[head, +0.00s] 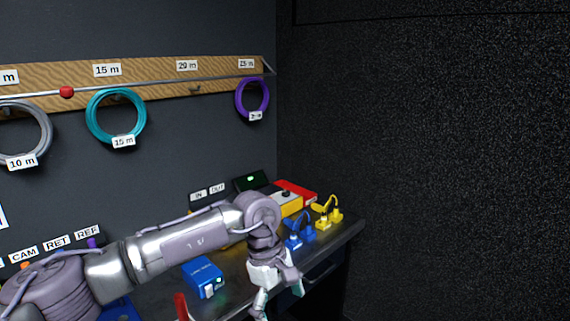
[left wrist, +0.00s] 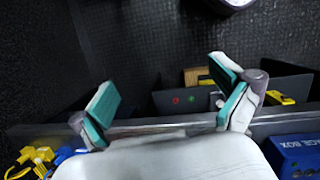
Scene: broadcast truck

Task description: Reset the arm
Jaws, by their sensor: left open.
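My left arm comes in from the left in the head view and reaches over the bench. Its gripper (head: 277,299) points down at the bench's front edge, and its fingers are apart. In the left wrist view the two teal-padded fingers of my left gripper (left wrist: 165,110) stand wide apart with nothing between them. The gripper is beside the blue box (head: 204,277), which also shows in the left wrist view (left wrist: 296,155), and apart from it. My right gripper is in neither view.
Coiled cables hang on a wooden rail: grey (head: 47,130), teal (head: 116,117) and purple (head: 252,98). Blue (head: 300,236) and yellow (head: 328,213) connectors sit on the bench (head: 345,232). A red-and-yellow box (head: 291,201) stands behind them. A dark wall closes the right side.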

